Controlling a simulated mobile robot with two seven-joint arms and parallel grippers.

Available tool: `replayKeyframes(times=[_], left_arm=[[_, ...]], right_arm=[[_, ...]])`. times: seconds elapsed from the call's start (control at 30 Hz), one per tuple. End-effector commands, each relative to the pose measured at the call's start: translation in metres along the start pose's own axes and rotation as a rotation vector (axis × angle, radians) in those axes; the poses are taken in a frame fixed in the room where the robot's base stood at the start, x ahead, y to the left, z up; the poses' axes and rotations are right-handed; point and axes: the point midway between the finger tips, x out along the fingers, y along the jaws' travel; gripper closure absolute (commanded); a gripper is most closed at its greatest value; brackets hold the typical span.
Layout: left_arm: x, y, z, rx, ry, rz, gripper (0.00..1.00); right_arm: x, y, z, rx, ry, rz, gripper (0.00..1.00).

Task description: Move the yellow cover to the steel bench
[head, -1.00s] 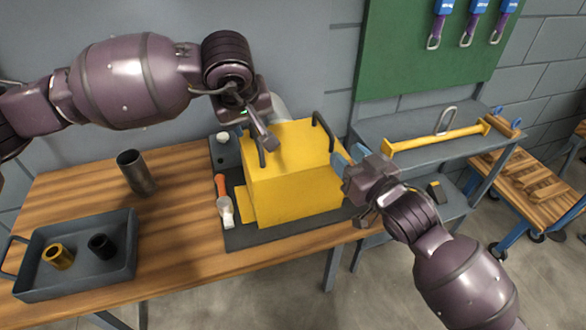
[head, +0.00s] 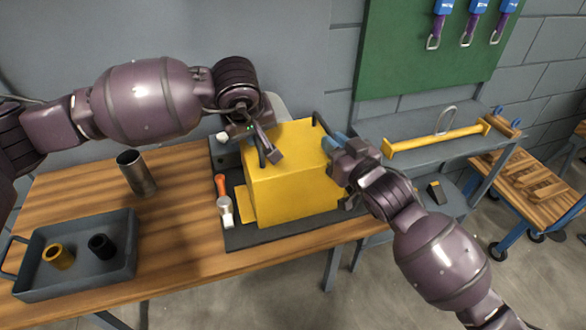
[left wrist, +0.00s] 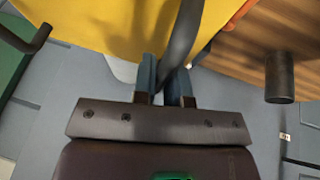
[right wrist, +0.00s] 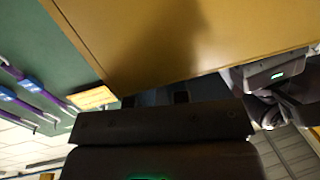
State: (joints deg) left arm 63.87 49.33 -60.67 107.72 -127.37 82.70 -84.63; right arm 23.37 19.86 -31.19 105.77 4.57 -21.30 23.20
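The yellow cover (head: 290,190) is a large box shape on a dark mat (head: 270,238) on the wooden table, with a dark handle at each side of its top. My left gripper (head: 268,145) is at its left handle (head: 262,155); in the left wrist view its fingers (left wrist: 165,80) stand apart, with the dark handle (left wrist: 183,40) running down between them. I cannot tell whether they touch it. My right gripper (head: 335,145) is beside the right handle (head: 318,118), its fingers apart close to the cover's side. The grey steel bench (head: 405,130) stands to the right.
A yellow bar (head: 440,138) lies along the bench's front edge. A screwdriver with an orange handle (head: 220,185) is left of the cover. A metal cup (head: 135,172) and a grey tray (head: 120,265) are further left. A wooden-topped cart (head: 535,185) stands far right.

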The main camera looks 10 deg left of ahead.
Motion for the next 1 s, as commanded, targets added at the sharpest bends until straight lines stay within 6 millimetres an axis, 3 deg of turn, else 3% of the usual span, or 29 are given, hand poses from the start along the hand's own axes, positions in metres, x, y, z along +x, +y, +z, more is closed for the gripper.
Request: replayKeyframes(times=[0.1,1.0], left_arm=[[-0.0001,-0.0001,-0.0001,0.0,0.0,0.0,1.0],[-0.0003,-0.0003,-0.0006,-0.001,0.0,-0.001,1.0]], right_arm=[[-0.0001,0.0,0.0001,0.0,0.0,0.0,1.0],[-0.0003,0.0003,0.0004,-0.003,-0.001,0.001,1.0]])
